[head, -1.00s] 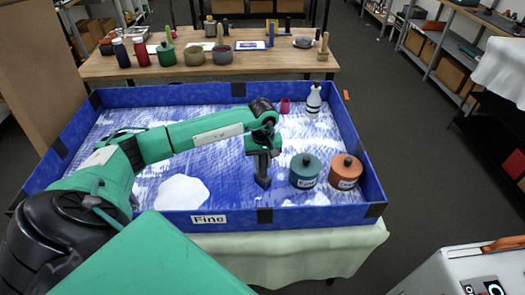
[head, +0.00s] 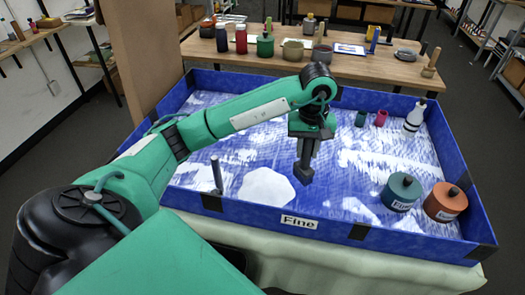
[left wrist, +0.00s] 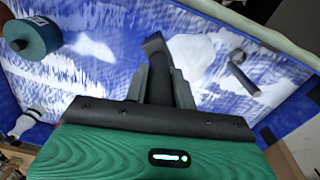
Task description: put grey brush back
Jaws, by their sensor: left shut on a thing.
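My left gripper (head: 305,150) is shut on a dark grey brush (head: 305,174), which hangs below the fingers with its slanted tip down. In the left wrist view the grey brush (left wrist: 155,48) sticks out between the fingers (left wrist: 160,85). It is over the blue tray (head: 330,235), to the right of a white rounded patch (head: 266,187). A grey upright post (head: 216,176) stands at the tray's front left; it shows in the left wrist view too (left wrist: 243,74). I cannot tell whether it is a holder. My right gripper is not in view.
A green lidded pot (head: 401,193) and an orange lidded pot (head: 445,203) stand at the tray's right. A white bottle (head: 414,119) and a pink cup (head: 381,118) stand further back. A wooden table (head: 350,65) with jars is behind. The tray's middle is clear.

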